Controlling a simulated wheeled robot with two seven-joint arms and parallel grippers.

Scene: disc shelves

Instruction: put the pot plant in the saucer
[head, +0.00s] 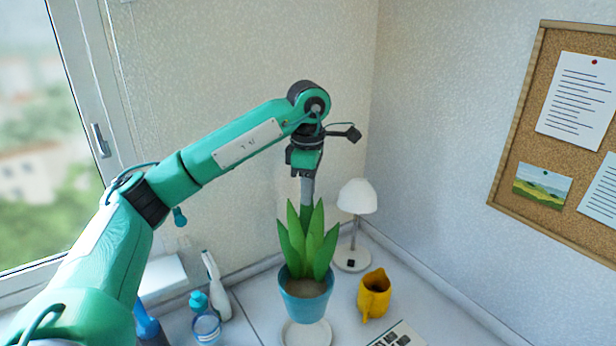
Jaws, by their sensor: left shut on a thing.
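The pot plant (306,301) has a blue pot, brown soil and upright green leaves, and it stands upright in the lower middle of the head view. The white saucer (306,336) shows just below the pot, partly hidden by it and cut by the bottom edge. I cannot tell whether the pot touches the saucer or hangs a little above it. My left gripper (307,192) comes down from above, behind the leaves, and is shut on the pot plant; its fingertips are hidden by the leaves. My right gripper is not in view.
A white spray bottle (215,284) and a blue-white container (206,327) stand to the left. Walls close off the back; a corkboard (533,100) hangs right.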

